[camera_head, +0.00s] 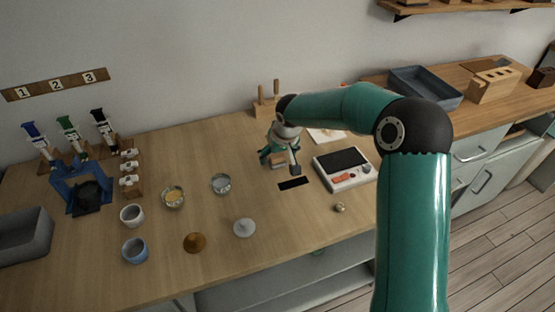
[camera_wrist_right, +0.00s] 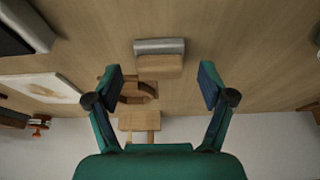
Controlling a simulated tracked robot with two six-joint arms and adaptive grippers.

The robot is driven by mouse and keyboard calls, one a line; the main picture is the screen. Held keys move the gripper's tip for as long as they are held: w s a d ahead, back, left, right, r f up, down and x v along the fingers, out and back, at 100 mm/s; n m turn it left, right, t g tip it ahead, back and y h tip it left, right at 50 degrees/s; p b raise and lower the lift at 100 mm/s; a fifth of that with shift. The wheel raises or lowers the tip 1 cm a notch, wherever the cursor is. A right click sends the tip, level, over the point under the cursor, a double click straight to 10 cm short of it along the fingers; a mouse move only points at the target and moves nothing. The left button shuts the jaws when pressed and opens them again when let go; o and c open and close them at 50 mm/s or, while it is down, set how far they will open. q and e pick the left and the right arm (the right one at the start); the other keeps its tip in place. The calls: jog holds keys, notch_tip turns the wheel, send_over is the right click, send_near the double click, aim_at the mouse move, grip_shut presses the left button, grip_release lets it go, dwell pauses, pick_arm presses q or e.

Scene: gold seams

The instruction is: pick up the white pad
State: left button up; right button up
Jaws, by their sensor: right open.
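My right gripper (camera_head: 280,157) is open above the table in the head view. In the right wrist view its two fingers (camera_wrist_right: 162,80) are spread wide. A small wooden block with a pale grey strip (camera_wrist_right: 160,47) lies ahead, between the finger lines and apart from both; I cannot tell whether it is the white pad. A flat white sheet with a tan mark (camera_head: 326,135) lies behind the arm in the head view, partly hidden. It also shows at the left of the right wrist view (camera_wrist_right: 45,87). My left gripper is out of view.
A white device with a black top (camera_head: 357,180) stands right of the gripper, and a dark strip (camera_head: 293,184) lies in front. A wooden tool holder (camera_head: 263,108) is behind. Cups and dishes (camera_head: 133,215) stand to the left.

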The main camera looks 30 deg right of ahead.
aim_at(277, 156)
jog(key=shift+w+f, duration=0.25)
jog(key=shift+f, duration=0.35)
jog(key=c, duration=1)
jog(key=shift+c, duration=0.2)
notch_tip(277, 156, up, 20)
jog(key=p, duration=0.2)
